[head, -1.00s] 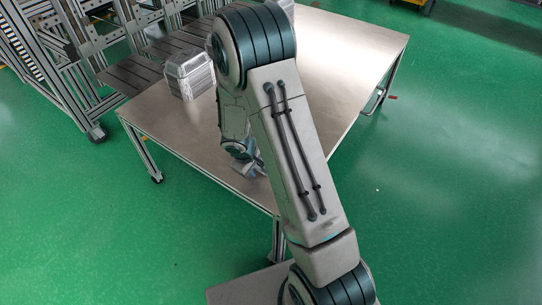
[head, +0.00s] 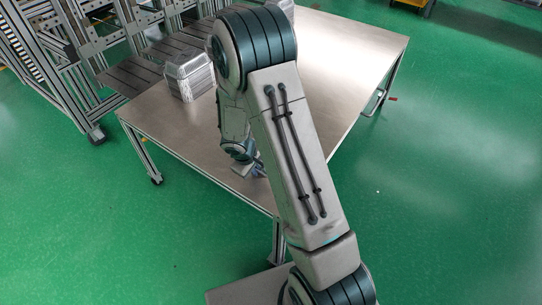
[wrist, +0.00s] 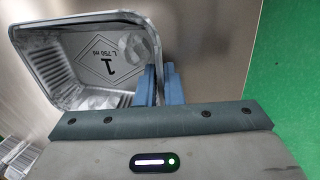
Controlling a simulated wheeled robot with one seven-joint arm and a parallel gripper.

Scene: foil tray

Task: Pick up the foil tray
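The foil tray (wrist: 55,68) is a silver, open container with ribbed walls and a printed diamond label on its floor. It fills the upper left of the wrist view. My gripper (wrist: 161,80) is at its right wall, with one blue finger on the inner side and the other on the outer side. The fingers are close together, with the rim pinched between them. The tray's near side is hidden behind my gripper body. In the head view my gripper is small near the table's front edge, partly behind my arm, and the tray is hard to make out there.
The metal table (head: 345,50) is mostly bare. A stack of silver foil containers (head: 189,76) stands at its left, also seen at the lower left of the wrist view (wrist: 20,158). Slatted racks (head: 135,72) stand behind the left edge. Green floor surrounds the table.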

